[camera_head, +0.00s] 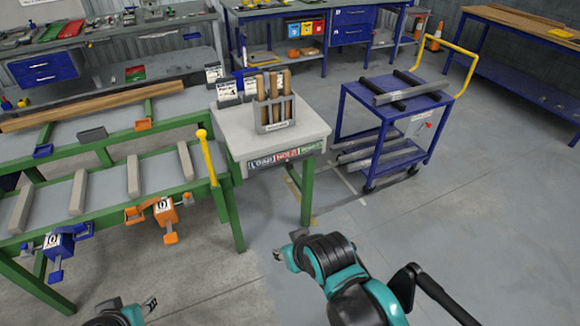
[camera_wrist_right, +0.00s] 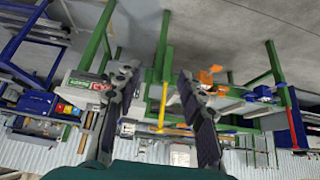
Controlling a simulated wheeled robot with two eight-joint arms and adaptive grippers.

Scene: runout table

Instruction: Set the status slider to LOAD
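The status slider strip (camera_head: 286,155) runs along the front edge of the grey-topped stand (camera_head: 235,128). It has a dark LOAD field at left, a red HOLD field in the middle and a green field at right. I cannot tell where its sliding part sits. In the right wrist view the strip (camera_wrist_right: 89,85) appears upside down, its green and red fields visible beside a finger. My right gripper (camera_head: 279,256) is in front of and below the stand, apart from the strip. Its fingers (camera_wrist_right: 155,75) are spread and empty. My left gripper (camera_head: 150,304) is low at bottom left, too small to judge.
A grey holder (camera_head: 274,114) with wooden pieces stands on the stand. A yellow post (camera_head: 207,158) and green-framed roller table (camera_head: 100,190) are to the left. A blue cart (camera_head: 390,125) stands to the right. The floor in front is clear.

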